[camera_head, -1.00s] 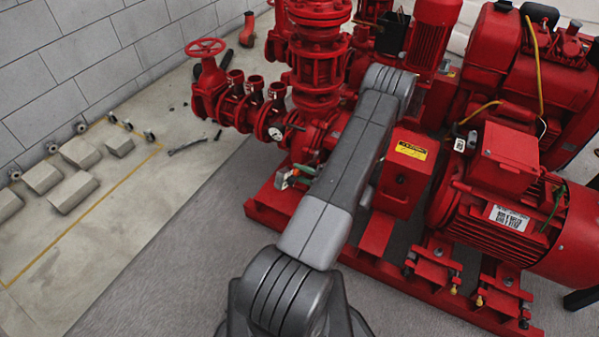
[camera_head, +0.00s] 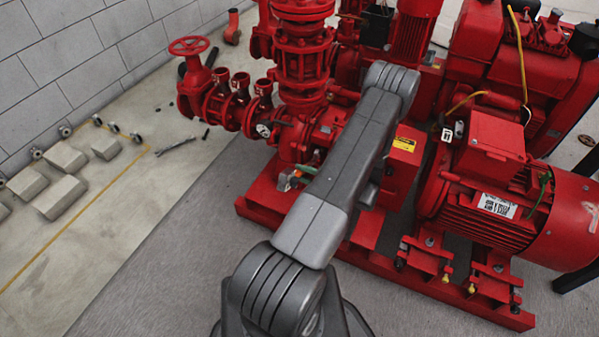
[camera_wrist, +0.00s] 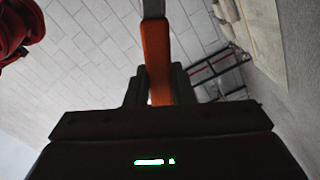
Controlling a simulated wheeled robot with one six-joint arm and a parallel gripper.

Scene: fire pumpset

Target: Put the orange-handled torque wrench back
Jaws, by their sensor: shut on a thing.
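In the wrist view my gripper (camera_wrist: 159,88) is shut on the orange-handled torque wrench (camera_wrist: 156,50). The orange handle runs up from between the two dark fingers, and a grey shaft continues above it past the top edge of the view. The wrench's far end is out of view. In the head view my grey arm reaches forward over the pumpset, and its end with the gripper and wrench is hidden behind the arm links. No storage place for the wrench can be made out.
The red pumpset (camera_head: 392,276) fills the middle and right, with valves, pipes and a motor (camera_head: 490,200). Pale blocks (camera_head: 62,197) and grey tools (camera_head: 176,146) lie on the floor at left. Open floor lies in front of them. A block wall (camera_head: 70,60) stands behind.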

